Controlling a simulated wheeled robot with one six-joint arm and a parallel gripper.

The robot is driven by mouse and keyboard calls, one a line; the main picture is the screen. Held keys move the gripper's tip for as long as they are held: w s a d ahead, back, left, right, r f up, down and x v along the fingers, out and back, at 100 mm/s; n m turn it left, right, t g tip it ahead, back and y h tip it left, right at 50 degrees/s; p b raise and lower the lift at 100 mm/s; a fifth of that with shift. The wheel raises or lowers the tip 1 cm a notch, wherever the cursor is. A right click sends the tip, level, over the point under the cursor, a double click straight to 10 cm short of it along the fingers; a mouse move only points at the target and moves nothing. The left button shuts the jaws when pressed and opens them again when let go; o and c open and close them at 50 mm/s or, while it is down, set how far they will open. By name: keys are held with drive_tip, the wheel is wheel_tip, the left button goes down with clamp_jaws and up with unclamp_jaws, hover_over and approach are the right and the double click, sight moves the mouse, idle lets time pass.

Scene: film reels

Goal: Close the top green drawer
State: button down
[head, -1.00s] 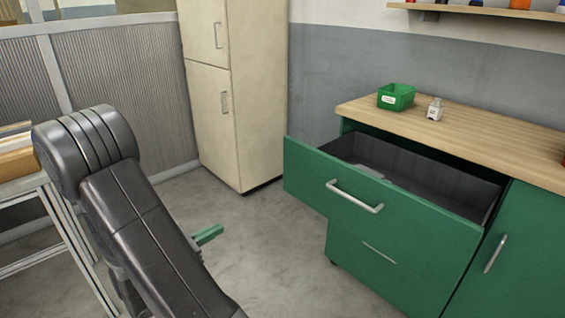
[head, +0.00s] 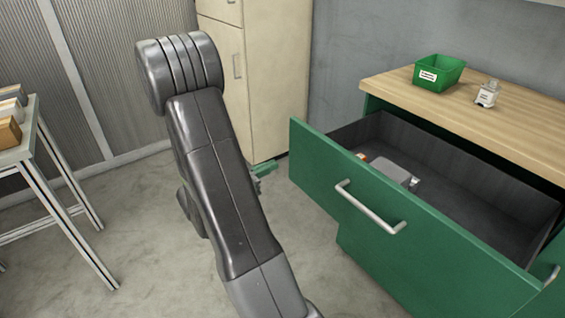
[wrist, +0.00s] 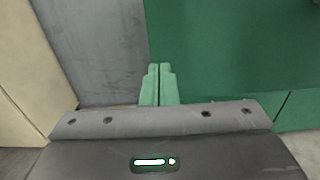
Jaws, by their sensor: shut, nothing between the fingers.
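The top green drawer (head: 325,168) is pulled well out of the green cabinet, with a silver bar handle (head: 370,207) on its front. A grey object (head: 390,170) lies inside its dark interior. My gripper (head: 264,168) shows as a green tip just left of the drawer front, mostly hidden behind my arm. In the wrist view my gripper's two green fingers (wrist: 159,84) are together and empty. A green panel (wrist: 230,60) fills the right of that view ahead of the fingers; I cannot tell whether they touch it.
A green bin (head: 438,74) and a small pale bottle (head: 487,94) stand on the wooden countertop (head: 420,100). A cream cabinet (head: 270,60) stands behind my arm. A table (head: 35,150) is at the left. The floor between is clear.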

sight(292, 157)
drive_tip(key=shift+b+x, duration=0.35)
drive_tip(key=shift+x, duration=2.1)
drive_tip(key=shift+w+d, duration=0.1)
